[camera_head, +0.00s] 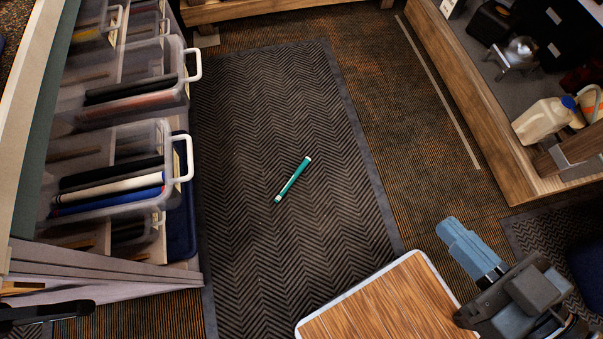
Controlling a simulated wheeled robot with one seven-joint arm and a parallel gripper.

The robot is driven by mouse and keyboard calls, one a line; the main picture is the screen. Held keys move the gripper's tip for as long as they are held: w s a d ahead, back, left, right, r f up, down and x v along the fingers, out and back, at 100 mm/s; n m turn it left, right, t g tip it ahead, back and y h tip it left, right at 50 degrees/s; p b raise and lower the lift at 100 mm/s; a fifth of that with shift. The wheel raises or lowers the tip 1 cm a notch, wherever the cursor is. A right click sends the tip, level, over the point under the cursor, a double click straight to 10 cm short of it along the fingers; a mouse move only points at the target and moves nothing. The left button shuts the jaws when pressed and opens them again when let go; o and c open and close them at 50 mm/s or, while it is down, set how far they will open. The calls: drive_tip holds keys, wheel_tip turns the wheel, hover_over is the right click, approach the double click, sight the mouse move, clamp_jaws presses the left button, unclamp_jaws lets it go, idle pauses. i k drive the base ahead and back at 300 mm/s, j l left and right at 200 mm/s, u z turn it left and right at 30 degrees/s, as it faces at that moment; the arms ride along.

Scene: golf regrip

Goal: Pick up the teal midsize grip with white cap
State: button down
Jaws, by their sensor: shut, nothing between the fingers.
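The teal grip (293,179) with white ends lies alone on the dark herringbone mat (240,110), near the middle of the view. It slants from lower left to upper right. My gripper (449,232) is at the lower right, beside the wood-topped surface and well apart from the grip. Its bluish fingers are shut with nothing between them. The grip is fully in sight.
Clear drawers (112,196) holding dark, white and blue grips jut out at the left, with white handles. A wood-topped surface (385,306) with a pale edge stands at the bottom. A wooden shelf unit (470,95) with a jug (543,121) is at the right. The mat around the grip is clear.

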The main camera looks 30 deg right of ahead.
sight(307, 160)
drive_tip(key=k+j, duration=0.1)
drive_tip(key=k, duration=0.25)
drive_tip(key=i+j, duration=0.15)
drive_tip(key=i, duration=0.3)
drive_tip(key=i+j+z, duration=0.1)
drive_tip(key=i, duration=0.35)
drive_tip(key=i+j, duration=0.25)
drive_tip(key=i, duration=0.2)
drive_tip(key=i+j+z, duration=0.1)
drive_tip(key=i, duration=0.35)
drive_tip(key=j, duration=0.05)
